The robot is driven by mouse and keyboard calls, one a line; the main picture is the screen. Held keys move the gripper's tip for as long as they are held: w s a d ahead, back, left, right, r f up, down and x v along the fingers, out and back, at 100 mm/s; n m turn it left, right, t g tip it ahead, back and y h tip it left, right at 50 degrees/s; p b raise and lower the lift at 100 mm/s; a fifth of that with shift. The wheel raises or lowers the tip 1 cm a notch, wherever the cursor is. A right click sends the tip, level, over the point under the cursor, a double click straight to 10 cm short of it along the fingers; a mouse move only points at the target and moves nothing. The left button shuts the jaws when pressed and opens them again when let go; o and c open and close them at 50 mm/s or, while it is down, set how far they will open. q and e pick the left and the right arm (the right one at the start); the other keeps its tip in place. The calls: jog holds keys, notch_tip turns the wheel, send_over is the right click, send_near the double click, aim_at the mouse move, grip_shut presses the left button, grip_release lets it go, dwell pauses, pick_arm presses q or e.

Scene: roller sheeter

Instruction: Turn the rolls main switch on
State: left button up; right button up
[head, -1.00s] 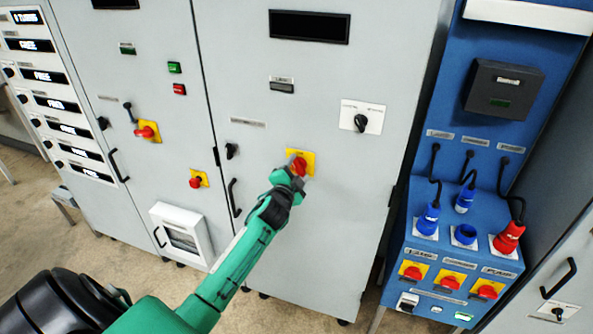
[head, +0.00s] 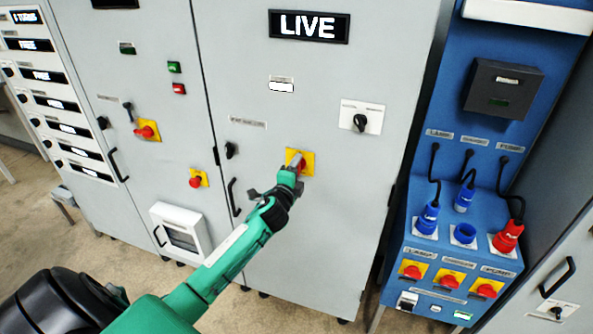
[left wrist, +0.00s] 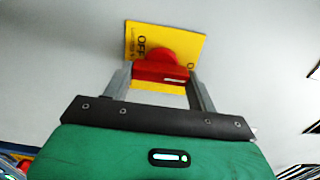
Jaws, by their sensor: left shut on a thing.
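The red rotary switch on its yellow plate (head: 308,157) sits on the right grey cabinet door (head: 330,210), below a display (head: 309,27) that reads LIVE. My left gripper (head: 295,166) is at the switch and covers part of it. In the left wrist view the gripper's two fingers (left wrist: 160,84) are on either side of the red handle (left wrist: 162,69) and shut on it. The yellow plate (left wrist: 190,45) shows OFF lettering behind the handle. A small indicator (head: 281,87) under the display is lit white. My right gripper is not in view.
A black selector on a white plate (head: 361,117) is up and right of the switch. A black door handle (head: 234,197) is at its left. A blue socket panel (head: 462,240) stands at the right. Floor shows below the cabinets.

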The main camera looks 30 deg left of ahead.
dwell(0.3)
pick_arm(q)
jog(key=o, duration=1)
jog(key=b+v, duration=0.4)
jog(key=v, duration=0.9)
jog(key=shift+s+d, duration=0.15)
jog(key=shift+s, duration=0.2)
